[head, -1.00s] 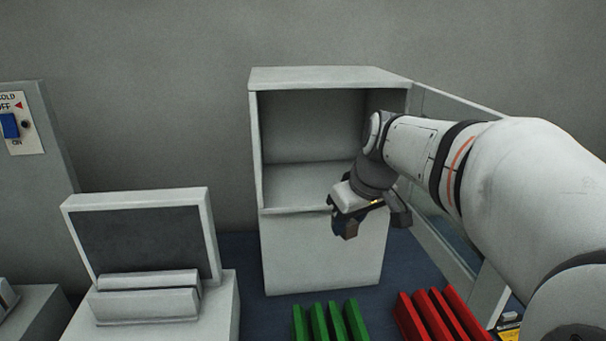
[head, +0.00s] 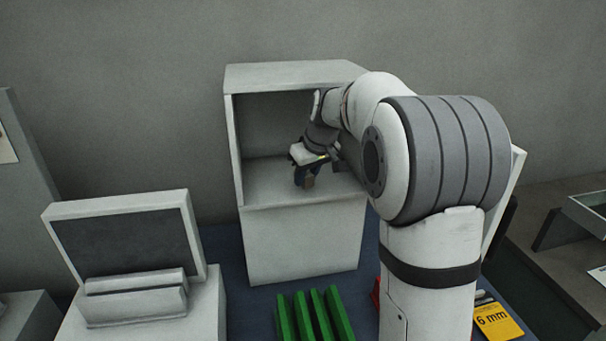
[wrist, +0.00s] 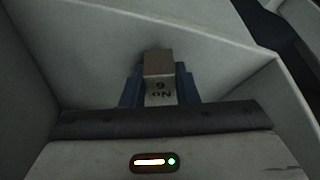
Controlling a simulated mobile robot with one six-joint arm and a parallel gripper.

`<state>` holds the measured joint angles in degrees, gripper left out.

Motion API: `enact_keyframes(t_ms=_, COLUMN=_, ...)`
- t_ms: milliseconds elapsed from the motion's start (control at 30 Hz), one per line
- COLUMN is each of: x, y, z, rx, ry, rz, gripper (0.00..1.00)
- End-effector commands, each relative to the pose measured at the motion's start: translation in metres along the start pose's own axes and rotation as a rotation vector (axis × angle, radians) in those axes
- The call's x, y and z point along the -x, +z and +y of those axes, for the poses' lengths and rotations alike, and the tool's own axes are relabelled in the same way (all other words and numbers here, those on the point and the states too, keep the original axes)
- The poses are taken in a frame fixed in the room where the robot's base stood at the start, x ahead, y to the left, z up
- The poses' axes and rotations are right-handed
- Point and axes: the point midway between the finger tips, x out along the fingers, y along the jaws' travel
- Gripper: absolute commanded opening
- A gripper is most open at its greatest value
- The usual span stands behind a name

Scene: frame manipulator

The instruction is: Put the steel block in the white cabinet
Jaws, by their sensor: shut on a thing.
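The white cabinet (head: 300,240) stands upright against the wall with its upper compartment open at the front. My gripper (head: 307,180) is inside that compartment, above its floor near the front edge. It is shut on the steel block (wrist: 158,68), a small grey-brown block marked "No 6" that sits between the blue fingers in the wrist view. The block (head: 309,183) shows small in the head view. I cannot tell whether it touches the compartment floor.
Green bars (head: 315,315) stand in front of the cabinet. A white unit with a dark panel (head: 125,240) is to the left. A yellow "6 mm" card (head: 497,322) lies at lower right. My arm hides most of the cabinet's right side and open door.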

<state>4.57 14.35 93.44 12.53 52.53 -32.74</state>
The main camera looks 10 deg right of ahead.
Motion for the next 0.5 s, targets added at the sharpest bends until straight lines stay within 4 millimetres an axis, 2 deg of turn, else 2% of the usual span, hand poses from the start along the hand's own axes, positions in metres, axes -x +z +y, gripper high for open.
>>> enact_keyframes(t_ms=67, x=-0.003, y=-0.012, z=0.005, rx=0.0, ry=0.0, rz=-0.001, gripper=0.0)
enact_keyframes(t_ms=200, x=-0.015, y=-0.004, z=0.003, rx=0.0, ry=0.0, rz=0.0, gripper=0.0)
enact_keyframes(t_ms=500, x=-0.019, y=-0.002, z=0.003, rx=0.001, ry=0.0, rz=0.0, gripper=0.0)
